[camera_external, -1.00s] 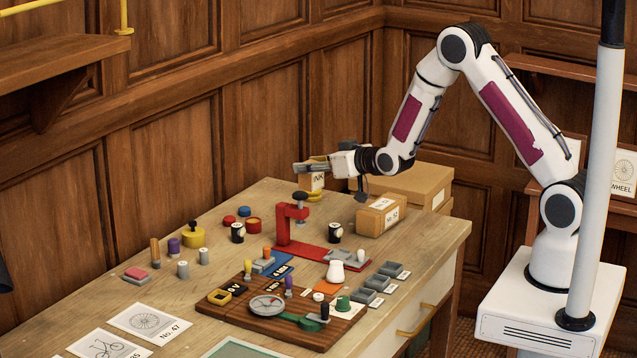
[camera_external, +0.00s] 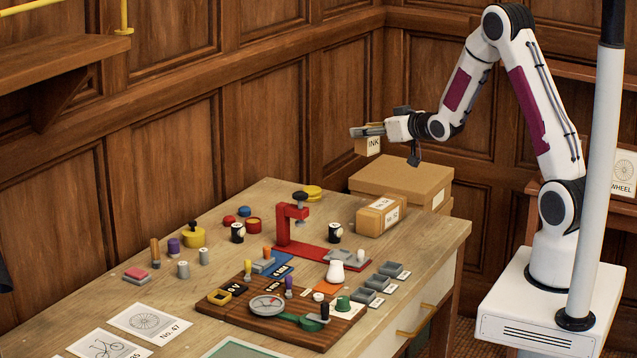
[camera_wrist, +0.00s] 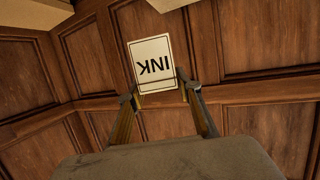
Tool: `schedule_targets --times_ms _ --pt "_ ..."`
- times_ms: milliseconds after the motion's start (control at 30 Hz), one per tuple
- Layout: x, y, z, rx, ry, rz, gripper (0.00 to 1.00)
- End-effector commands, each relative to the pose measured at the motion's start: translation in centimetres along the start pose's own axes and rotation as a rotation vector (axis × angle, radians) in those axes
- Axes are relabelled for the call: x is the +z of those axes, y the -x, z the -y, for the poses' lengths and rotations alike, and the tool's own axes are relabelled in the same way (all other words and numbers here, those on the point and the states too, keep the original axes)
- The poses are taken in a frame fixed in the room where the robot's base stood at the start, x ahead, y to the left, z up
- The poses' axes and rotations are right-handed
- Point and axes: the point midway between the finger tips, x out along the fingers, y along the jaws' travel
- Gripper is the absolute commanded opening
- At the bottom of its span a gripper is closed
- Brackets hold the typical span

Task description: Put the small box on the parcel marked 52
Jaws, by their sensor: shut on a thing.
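In the wrist view the INK label (camera_wrist: 153,62) shows upside down between my gripper's fingers (camera_wrist: 162,97); the box's edges blend with the wall there. A cardboard parcel (camera_external: 369,221) with white labels on its top and front sits on the table, below and slightly right of the held box. Its number looks like 52 but is small.
A larger cardboard box (camera_external: 390,183) stands behind the parcel, right of the held box. Wood-panelled walls rise behind. Several small tools crowd the table's front.

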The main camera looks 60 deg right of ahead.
Motion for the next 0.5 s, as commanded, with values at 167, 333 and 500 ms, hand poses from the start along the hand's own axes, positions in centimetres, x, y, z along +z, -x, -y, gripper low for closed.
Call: schedule_targets --times_ms 167,333,500 --pt "-0.1 2.6 -1.5 -0.033 0.011 -0.001 0.12" --pt "0.4 5.1 -1.4 -0.088 0.028 0.0 0.12" --pt "1.5 7.1 0.4 -0.166 0.05 0.002 0.12"
